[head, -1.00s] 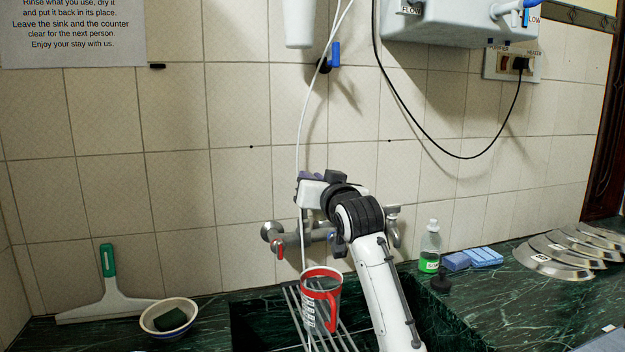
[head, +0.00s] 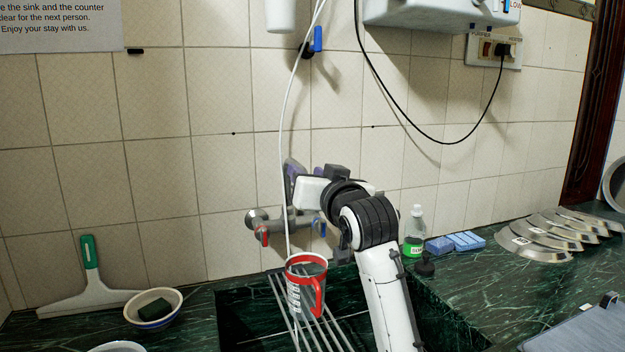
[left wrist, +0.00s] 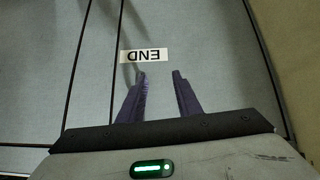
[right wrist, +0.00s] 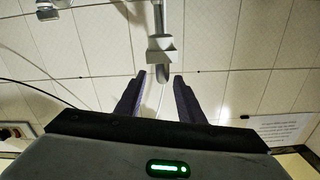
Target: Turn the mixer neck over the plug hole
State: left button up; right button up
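The wall mixer (head: 275,222) has a red lever and a blue lever. Its body shows left of my right forearm in the head view. In the right wrist view, what looks like its grey neck (right wrist: 160,48) comes down from the top, its tip between my fingers. My right gripper (head: 293,172) is above the mixer; its fingers (right wrist: 158,95) are apart, one on each side of the neck tip, with gaps. My left gripper (left wrist: 160,78) is open and empty over a grey surface with an END label. The sink (head: 245,320) is dark green; the plug hole is hidden.
A red-rimmed cup (head: 306,272) stands on the metal rack (head: 330,335) over the sink. A thin white tube (head: 283,150) hangs by my right gripper. A bottle (head: 415,230), sponges (head: 462,241) and lids (head: 540,240) are right; a bowl (head: 153,308) and squeegee (head: 90,270) left.

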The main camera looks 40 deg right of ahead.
jog(key=v, duration=0.2)
jog(key=shift+s, duration=0.35)
